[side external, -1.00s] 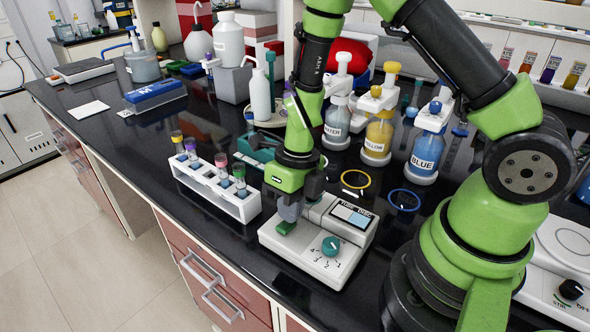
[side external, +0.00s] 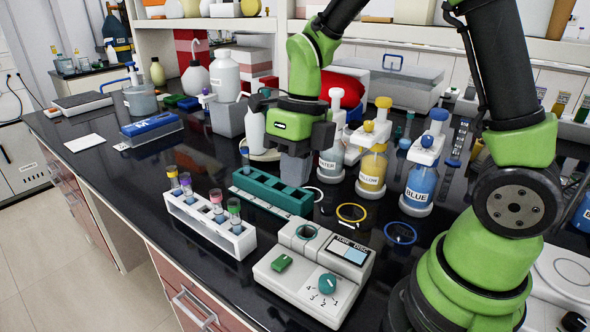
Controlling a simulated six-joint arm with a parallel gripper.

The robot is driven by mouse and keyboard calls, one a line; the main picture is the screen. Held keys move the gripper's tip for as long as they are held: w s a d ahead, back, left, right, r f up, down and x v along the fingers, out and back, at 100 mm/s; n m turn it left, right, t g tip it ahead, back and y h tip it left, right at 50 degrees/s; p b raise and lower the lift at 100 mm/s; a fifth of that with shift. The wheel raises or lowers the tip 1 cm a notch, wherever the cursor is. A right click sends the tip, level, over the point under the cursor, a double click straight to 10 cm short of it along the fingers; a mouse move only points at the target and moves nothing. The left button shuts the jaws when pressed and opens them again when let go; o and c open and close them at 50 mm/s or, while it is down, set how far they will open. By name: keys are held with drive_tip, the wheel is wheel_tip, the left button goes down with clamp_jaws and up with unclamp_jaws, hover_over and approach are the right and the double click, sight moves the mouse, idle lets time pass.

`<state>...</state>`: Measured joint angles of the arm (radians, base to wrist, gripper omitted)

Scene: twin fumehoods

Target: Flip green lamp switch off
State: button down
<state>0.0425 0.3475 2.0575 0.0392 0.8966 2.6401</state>
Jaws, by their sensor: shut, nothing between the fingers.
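The green lamp switch (side external: 281,263) is a small green rocker on the top left of a white box-shaped device (side external: 262,276). I cannot tell for certain which way it is tipped. The device also carries a teal dial (side external: 327,284) with numbers, a small display (side external: 348,250) and a round opening (side external: 306,232). My gripper (side external: 295,178) is shut and empty. It hangs pointing down above and behind the device, clear of the switch, near the teal rack.
A white rack of capped tubes (side external: 246,245) stands left of the device. A teal rack (side external: 262,188) lies behind it. Water (side external: 331,160), yellow (side external: 372,172) and blue (side external: 420,187) bottles stand behind right. The dark bench is clear at front left.

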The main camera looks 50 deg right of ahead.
sight(276, 262)
drive_tip(key=shift+w+a+r, duration=0.1)
drive_tip(key=shift+w+a, duration=0.15)
drive_tip(key=shift+a, duration=0.5)
drive_tip(key=f, duration=0.4)
drive_tip(key=a+f, duration=0.1)
drive_tip(key=f, duration=0.3)
drive_tip(key=a+f, duration=0.1)
drive_tip(key=f, duration=0.3)
drive_tip(key=shift+a+f, duration=0.3)
drive_tip(key=shift+f, duration=0.6)
drive_tip(key=shift+f, duration=0.1)
drive_tip(key=shift+a+f, duration=0.15)
drive_tip(key=shift+f, duration=0.1)
